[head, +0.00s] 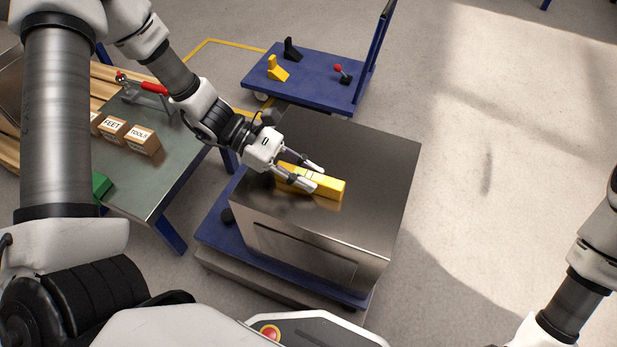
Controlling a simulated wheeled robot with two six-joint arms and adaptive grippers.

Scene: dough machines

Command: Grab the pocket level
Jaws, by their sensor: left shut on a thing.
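The yellow pocket level (328,187) lies on, or just above, the top of a steel box-shaped machine (370,160); I cannot tell if it touches the surface. My left gripper (316,178) reaches in from the left and is shut on the level, with one finger along each long side. Part of the level is hidden by the fingers. My right arm shows at the lower right, but its gripper is out of view.
A green-grey table (150,180) with small labelled boxes (143,139) and a red-handled clamp (150,88) stands at the left. A blue cart (310,75) carries small yellow, black and red-topped parts behind the machine. The floor at the right is clear.

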